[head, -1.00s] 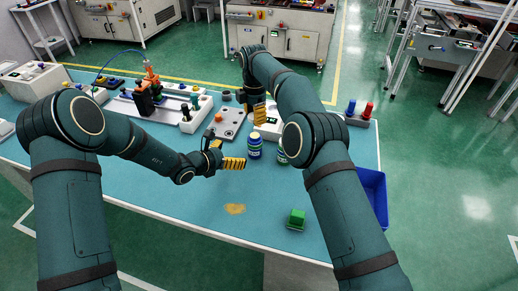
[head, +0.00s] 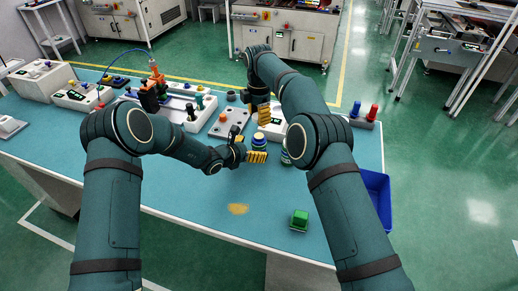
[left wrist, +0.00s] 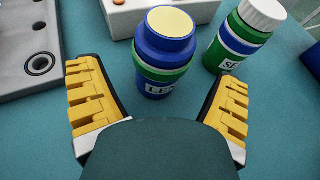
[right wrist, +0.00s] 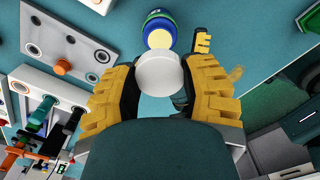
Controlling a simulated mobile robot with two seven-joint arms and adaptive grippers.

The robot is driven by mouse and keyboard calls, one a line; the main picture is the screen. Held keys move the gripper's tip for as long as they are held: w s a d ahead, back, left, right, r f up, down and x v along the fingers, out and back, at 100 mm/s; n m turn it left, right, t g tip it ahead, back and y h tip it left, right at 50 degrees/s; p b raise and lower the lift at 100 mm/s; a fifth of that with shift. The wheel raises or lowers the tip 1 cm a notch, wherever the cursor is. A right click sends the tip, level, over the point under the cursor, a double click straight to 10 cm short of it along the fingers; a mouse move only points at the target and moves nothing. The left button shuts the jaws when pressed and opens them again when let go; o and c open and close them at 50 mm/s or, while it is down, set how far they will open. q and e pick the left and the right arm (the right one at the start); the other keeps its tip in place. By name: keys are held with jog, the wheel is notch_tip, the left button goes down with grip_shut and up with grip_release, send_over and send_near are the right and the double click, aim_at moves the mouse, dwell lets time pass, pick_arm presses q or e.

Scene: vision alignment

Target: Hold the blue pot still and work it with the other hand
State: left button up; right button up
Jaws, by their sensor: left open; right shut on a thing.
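The blue pot (left wrist: 160,75), with green bands and a pale yellow top, stands upright on the table. It also shows in the right wrist view (right wrist: 158,20) and the head view (head: 259,141). My left gripper (left wrist: 157,78) is open, its yellow fingers on either side of the pot with gaps left. My right gripper (right wrist: 163,85) is shut on a round white lid (right wrist: 160,73), held above and apart from the pot. In the head view my right gripper (head: 264,115) hangs above and behind the pot.
A green pot with a white lid (left wrist: 243,35) stands close to the right of the blue pot. A green block (head: 299,219) and a tan patch (head: 238,209) are nearer; a blue bin (head: 376,197) is right.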

aim_at(254, 148)
pick_arm(q)
jog(key=shift+x, duration=1.65)
jog(key=shift+c, duration=0.2)
jog(key=c, duration=1.4)
jog(key=shift+o, duration=0.2)
pick_arm(e)
jog(key=shift+f, duration=2.5)
